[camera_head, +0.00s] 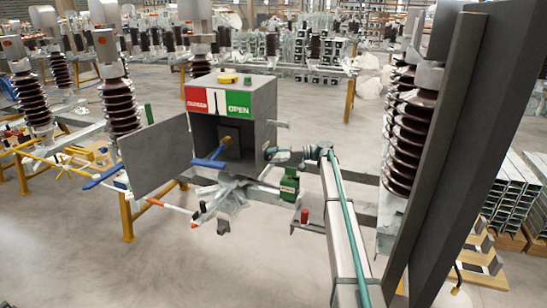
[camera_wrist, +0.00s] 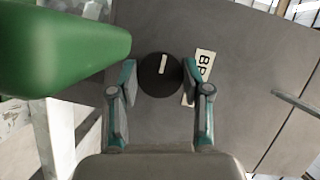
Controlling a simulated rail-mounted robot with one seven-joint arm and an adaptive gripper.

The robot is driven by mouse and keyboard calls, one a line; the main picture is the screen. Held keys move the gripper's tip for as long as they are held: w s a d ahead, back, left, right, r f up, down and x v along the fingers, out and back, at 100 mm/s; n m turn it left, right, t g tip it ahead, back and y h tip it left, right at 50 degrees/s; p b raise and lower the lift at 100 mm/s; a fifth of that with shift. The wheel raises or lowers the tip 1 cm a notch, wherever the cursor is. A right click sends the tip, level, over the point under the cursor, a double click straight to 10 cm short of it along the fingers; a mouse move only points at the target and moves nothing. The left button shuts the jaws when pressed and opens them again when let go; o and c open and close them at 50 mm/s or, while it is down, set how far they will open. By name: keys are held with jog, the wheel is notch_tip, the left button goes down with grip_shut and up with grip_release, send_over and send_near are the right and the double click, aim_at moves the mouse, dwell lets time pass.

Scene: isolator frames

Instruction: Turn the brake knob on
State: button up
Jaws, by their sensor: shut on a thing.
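The brake knob (camera_wrist: 152,82) is a round black knob with a white line on its face. In the wrist view it stands on a grey panel, and its line runs nearly straight up, tilted slightly right. My gripper (camera_wrist: 159,78) has one teal-tipped finger on each side of the knob and is shut on it. A white label (camera_wrist: 205,64) with black letters, partly hidden by the right finger, is beside the knob. In the head view my gripper (camera_head: 272,155) is at the right side of the grey box (camera_head: 263,103); the knob cannot be made out there.
The box's door (camera_head: 155,155) hangs open at the left. A blue-handled lever (camera_head: 209,162) sticks out of the box front. A red and green sign (camera_head: 218,102) is above the opening. A large green object (camera_wrist: 60,45) fills the wrist view's upper left, close to my left finger.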

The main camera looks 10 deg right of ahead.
jog(key=o, duration=1.2)
jog(key=shift+c, duration=0.2)
jog(key=shift+d, duration=0.1)
jog(key=s+d+r, duration=0.1)
jog(key=d, duration=1)
jog(key=shift+s+d, duration=0.35)
jog(key=shift+r, duration=0.1)
